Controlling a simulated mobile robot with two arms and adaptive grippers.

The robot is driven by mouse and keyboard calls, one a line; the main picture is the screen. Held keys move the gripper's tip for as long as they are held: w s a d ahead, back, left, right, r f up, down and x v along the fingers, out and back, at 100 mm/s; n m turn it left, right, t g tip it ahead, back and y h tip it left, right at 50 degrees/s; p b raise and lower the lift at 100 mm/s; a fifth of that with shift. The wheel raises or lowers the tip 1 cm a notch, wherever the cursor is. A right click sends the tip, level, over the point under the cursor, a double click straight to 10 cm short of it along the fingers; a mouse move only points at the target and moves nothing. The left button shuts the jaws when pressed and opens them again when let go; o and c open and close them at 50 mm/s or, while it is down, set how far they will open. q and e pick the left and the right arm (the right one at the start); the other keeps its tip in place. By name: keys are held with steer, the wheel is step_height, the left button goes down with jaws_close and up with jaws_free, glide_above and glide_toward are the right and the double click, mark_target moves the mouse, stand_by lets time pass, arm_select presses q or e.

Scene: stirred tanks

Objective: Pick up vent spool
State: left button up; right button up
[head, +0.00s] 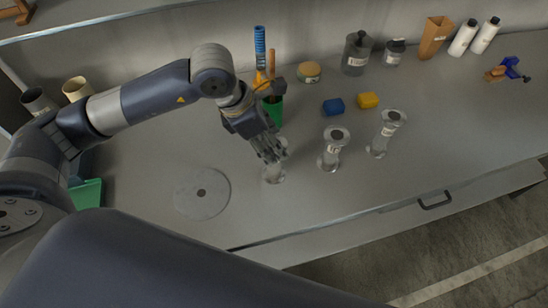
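Three similar grey metal spools with flanged ends stand upright in a slanting row on the bench. The left one (274,176) is partly hidden by my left gripper (273,158), whose fingers are at its upper part. The middle spool (331,150) and the right spool (385,135) stand free and carry small pale labels. The labels are too small to read, so I cannot tell which is the vent spool. Whether my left fingers touch or grip the left spool is not clear. My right gripper is out of view.
A flat grey disc (202,193) lies left of the spools. A green cup (273,112) with tools stands behind my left wrist. Bottles and jars line the back. The bench front right of the disc is clear.

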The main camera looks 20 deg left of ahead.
arm_select(q)
steer(key=p+x, duration=0.1)
steer(key=x, duration=0.5)
steer(key=shift+d+r+p, duration=0.1)
steer(key=shift+p, duration=0.2)
steer(key=shift+w+f, duration=0.1)
steer(key=shift+f, duration=0.2)
steer(key=c, duration=1.1)
